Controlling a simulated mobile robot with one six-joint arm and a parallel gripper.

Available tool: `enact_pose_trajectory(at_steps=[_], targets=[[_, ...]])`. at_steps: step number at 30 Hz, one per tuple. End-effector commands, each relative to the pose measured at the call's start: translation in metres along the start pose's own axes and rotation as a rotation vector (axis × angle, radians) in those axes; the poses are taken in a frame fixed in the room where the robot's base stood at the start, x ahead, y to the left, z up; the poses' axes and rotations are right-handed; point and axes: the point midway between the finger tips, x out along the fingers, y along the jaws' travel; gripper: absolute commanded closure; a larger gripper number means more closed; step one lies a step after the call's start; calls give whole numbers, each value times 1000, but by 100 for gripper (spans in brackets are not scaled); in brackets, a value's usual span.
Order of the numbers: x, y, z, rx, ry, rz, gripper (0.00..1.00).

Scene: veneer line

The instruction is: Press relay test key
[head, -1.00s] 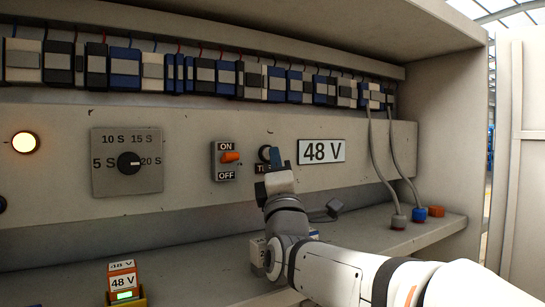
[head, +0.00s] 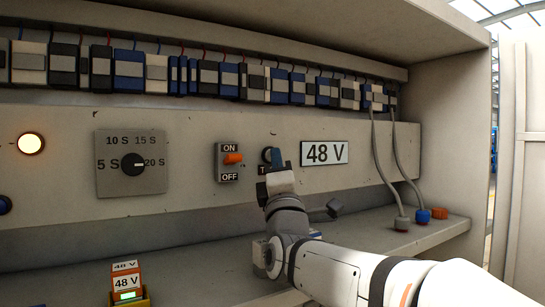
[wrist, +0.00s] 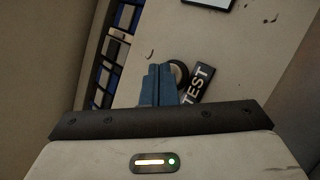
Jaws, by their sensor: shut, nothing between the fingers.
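The relay test key (head: 266,155) is a dark round button on the grey panel, right of the ON/OFF switch. Its TEST label is mostly hidden behind my gripper in the head view but reads clearly in the wrist view (wrist: 198,86). My gripper (head: 276,157) is shut and empty, its blue fingertips in front of the panel beside the key. In the wrist view the shut fingers (wrist: 158,82) overlap the key's left edge, and part of the dark ring (wrist: 181,73) shows to their right. I cannot tell whether they touch it.
An orange ON/OFF switch (head: 231,160), a timer dial (head: 132,163) pointing to 20 S and a lit lamp (head: 31,143) are on the panel. A 48 V plate (head: 324,153) is right of the key. Cables (head: 382,165) hang at the right. A 48 V unit (head: 126,282) stands front left.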

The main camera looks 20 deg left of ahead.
Motion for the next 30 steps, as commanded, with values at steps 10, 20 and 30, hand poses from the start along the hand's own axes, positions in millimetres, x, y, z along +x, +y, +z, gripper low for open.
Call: enact_pose_trajectory(at_steps=[10,20,30], targets=[[-1,-1,0,0,0,-1,100],[-12,6,8,-1,-1,0,100],[-12,8,9,-1,0,0,100]])
